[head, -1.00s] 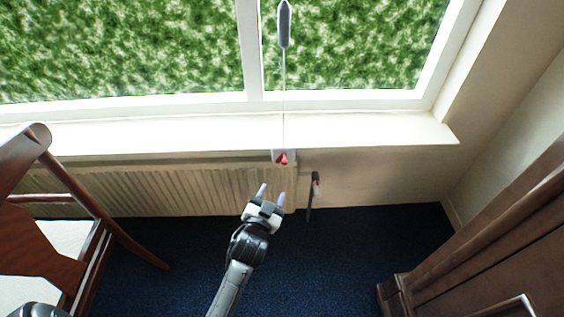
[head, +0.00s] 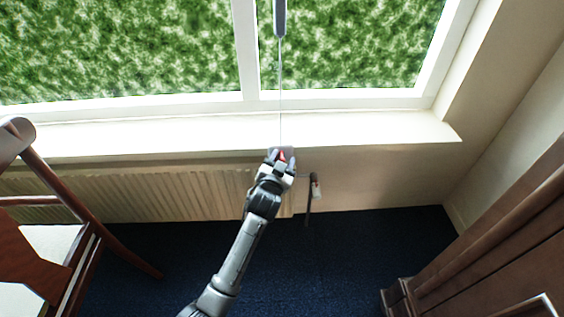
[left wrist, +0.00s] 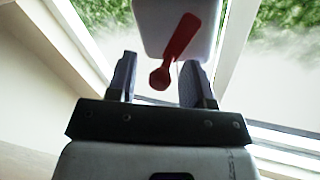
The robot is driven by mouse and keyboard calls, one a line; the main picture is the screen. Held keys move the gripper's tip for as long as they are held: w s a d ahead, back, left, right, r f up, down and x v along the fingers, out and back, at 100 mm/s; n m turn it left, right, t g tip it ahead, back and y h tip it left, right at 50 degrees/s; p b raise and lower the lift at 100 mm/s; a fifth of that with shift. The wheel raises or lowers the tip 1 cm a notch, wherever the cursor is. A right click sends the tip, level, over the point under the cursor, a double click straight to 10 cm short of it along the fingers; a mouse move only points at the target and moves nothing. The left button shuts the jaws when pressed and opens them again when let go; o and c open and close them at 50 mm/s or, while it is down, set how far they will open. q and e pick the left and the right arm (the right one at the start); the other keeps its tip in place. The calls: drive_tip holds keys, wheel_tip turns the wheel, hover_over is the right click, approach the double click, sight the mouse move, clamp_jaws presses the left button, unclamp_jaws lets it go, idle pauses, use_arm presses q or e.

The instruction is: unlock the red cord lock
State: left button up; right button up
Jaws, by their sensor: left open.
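The red cord lock (head: 282,155) is a small red lever on a white block at the front edge of the window sill. In the left wrist view the red lever (left wrist: 176,50) hangs slanted across the white block (left wrist: 162,22), its rounded lower end down between my fingers. A thin cord (head: 281,95) runs up from it to a grey handle-like piece (head: 280,18). My left gripper (head: 280,159) is at the lock, open, with a finger on each side of the lever; in the left wrist view (left wrist: 156,80) there is a gap on both sides of the lever's end. My right gripper is out of view.
The sill (head: 180,135) runs above a ribbed radiator (head: 130,195). A pipe with a valve (head: 312,190) stands just right of my gripper. A wooden chair (head: 50,230) is at the left, dark wooden furniture (head: 490,260) at the right. Blue carpet between is clear.

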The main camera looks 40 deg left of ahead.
use_arm(q)
drive_tip(key=shift+c, duration=0.2)
clamp_jaws()
drive_tip(key=shift+s+a+r+n+p, duration=0.1)
drive_tip(key=shift+r+n+p, duration=0.05)
drive_tip(key=shift+n+p, duration=0.4)
drive_tip(key=shift+s+a+n+t+y+p, duration=0.15)
drive_tip(key=shift+n+t+y+p, duration=0.15)
drive_tip(key=shift+n, duration=0.25)
drive_tip(key=shift+o, duration=0.2)
unclamp_jaws()
